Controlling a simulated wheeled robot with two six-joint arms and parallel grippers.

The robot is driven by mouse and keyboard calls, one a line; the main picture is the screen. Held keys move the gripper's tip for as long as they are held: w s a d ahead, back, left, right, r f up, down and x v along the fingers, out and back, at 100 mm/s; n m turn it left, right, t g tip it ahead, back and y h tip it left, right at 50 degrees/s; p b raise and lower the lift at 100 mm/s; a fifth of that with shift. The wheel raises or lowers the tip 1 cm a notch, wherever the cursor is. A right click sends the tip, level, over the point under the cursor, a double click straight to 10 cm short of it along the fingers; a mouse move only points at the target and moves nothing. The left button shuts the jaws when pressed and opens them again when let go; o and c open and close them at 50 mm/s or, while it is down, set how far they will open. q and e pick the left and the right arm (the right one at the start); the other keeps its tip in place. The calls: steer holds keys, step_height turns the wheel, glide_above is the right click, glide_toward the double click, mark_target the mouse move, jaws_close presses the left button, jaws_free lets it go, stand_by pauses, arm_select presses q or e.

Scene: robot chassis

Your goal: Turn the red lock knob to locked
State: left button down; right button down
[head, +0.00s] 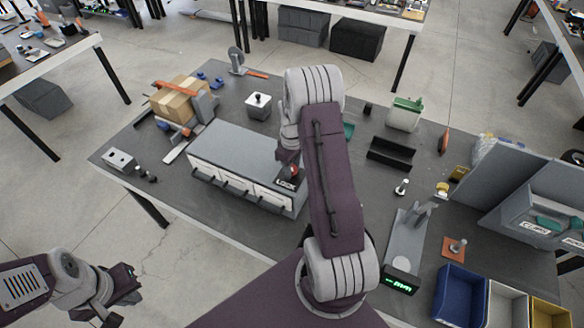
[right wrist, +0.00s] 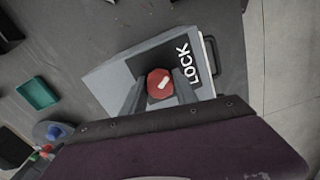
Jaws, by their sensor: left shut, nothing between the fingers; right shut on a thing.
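The red lock knob (right wrist: 160,84) sits on top of the grey cabinet (right wrist: 110,76), beside a black label reading LOCK (right wrist: 186,57). Its short white mark slants from lower left to upper right in the right wrist view. My right gripper (right wrist: 158,90) is shut on the knob, one finger on each side. In the head view the knob (head: 294,171) is partly hidden by my right arm, at the right front corner of the cabinet (head: 236,148). My left gripper (head: 117,302) is shut and empty, low at the left, away from the table.
The cabinet has a row of handled drawers at its front. A cardboard box (head: 183,98) stands behind it at the left. A scale-like device with a green display (head: 400,284) and coloured bins (head: 459,288) are at the right. Dark table surface is bare in front of the cabinet.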

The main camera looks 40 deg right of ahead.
steer(key=m, duration=0.7)
steer(key=shift+w+d+r, duration=0.15)
steer(key=shift+w+r, duration=0.1)
stand_by(0.3)
steer(key=c, duration=1)
jaws_free()
steer(key=shift+s+f, duration=0.1)
steer(key=shift+s, duration=0.05)
step_height(320, 180, up, 9)
steer(key=shift+r+b, duration=0.1)
steer(key=shift+b, duration=0.6)
